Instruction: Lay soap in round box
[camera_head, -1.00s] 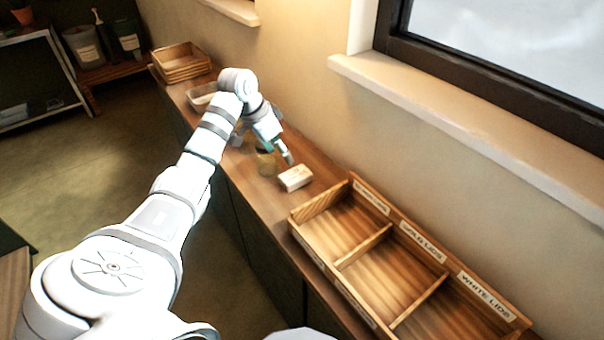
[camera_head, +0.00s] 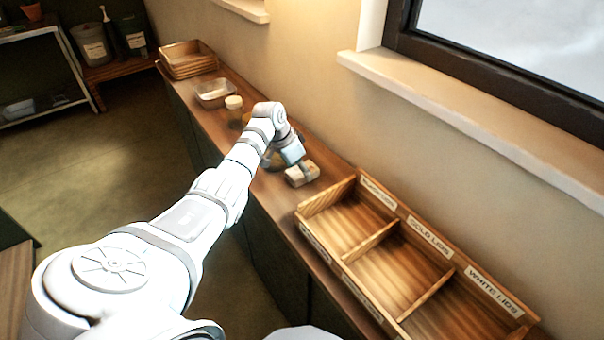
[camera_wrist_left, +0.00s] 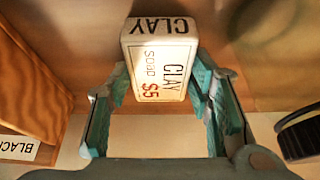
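The soap (camera_head: 302,173) is a pale bar with a band, lying on the wooden counter left of the divided tray. In the left wrist view the soap (camera_wrist_left: 163,65) shows the words CLAY and $5. My left gripper (camera_head: 293,165) is down at the soap in the head view. In the left wrist view its teal fingers (camera_wrist_left: 160,88) stand apart, one on each side of the soap. They look open around it; contact with its sides is not clear. My right gripper is not in view.
A divided wooden tray (camera_head: 357,260) with lid labels stands right of the soap. A jar (camera_head: 234,112), a clear container (camera_head: 213,92) and stacked wooden trays (camera_head: 188,58) stand farther back. A dark rounded object (camera_wrist_left: 300,132) is at the wrist view's right edge.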

